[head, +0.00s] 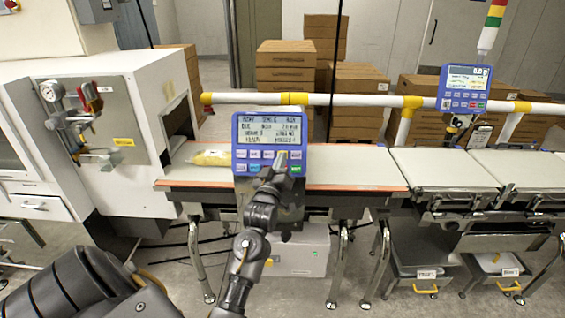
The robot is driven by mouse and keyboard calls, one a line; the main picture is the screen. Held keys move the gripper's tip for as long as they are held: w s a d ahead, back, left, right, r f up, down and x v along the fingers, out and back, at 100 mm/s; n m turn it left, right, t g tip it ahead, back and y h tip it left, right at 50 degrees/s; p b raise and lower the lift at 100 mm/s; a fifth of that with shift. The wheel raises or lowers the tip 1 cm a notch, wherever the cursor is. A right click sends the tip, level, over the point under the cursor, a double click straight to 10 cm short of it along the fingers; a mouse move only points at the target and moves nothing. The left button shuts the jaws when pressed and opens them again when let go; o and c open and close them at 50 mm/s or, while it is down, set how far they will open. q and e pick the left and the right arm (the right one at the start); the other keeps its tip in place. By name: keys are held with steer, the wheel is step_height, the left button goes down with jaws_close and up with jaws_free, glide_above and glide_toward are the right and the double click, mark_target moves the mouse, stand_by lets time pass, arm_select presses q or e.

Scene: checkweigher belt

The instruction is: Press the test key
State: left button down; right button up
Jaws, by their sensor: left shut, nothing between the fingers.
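A blue control panel (268,128) with a lit text screen and rows of small keys stands in front of the belt at the middle of the head view. The key labels are too small to read, so I cannot tell which is the test key. My left gripper (282,160) is shut and empty, its fingertips over the right part of the key rows. It hides some of the lower keys, and I cannot tell whether the tips touch the panel. My right gripper is not in view.
A second blue panel (465,88) stands at the right. Behind my left gripper runs the belt (350,168), with a yellow bag (211,158) on its left part. A white and yellow rail (350,100) crosses behind. A white machine (130,185) fills the left; cardboard boxes (286,70) stand behind.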

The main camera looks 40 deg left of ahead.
arm_select(q)
steer(key=shift+w+a+f+b, duration=0.5)
steer(key=shift+w+a, duration=0.15)
steer(key=shift+w, duration=0.2)
stand_by(0.8)
stand_by(0.8)
steer(key=shift+w+a+f, duration=0.2)
steer(key=shift+w+a, duration=0.05)
steer(key=shift+w, duration=0.1)
